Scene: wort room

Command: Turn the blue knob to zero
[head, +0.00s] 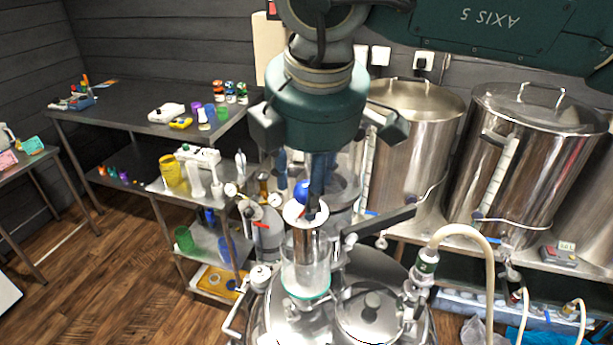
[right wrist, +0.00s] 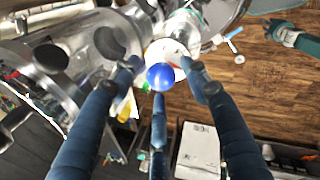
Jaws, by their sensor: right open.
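The blue knob (head: 301,192) is a round ball on top of a white round cap (head: 303,211), above a clear glass cylinder. In the right wrist view the blue knob (right wrist: 160,77) lies between the tips of my right gripper (right wrist: 163,70). Its three dark blue fingers are spread around it, with gaps showing. In the head view my right gripper (head: 306,185) points down from above, one finger just beside the knob. A teal arm end at the top right of the right wrist view looks like my left gripper (right wrist: 285,34); its fingers are unclear.
A steel vessel (head: 372,309) with a hatch and a hose (head: 466,232) stands below and right of the knob. Large steel pots (head: 418,130) stand behind. A metal table (head: 125,110) with small items and a shelf cart are at left. Wooden floor lies open at lower left.

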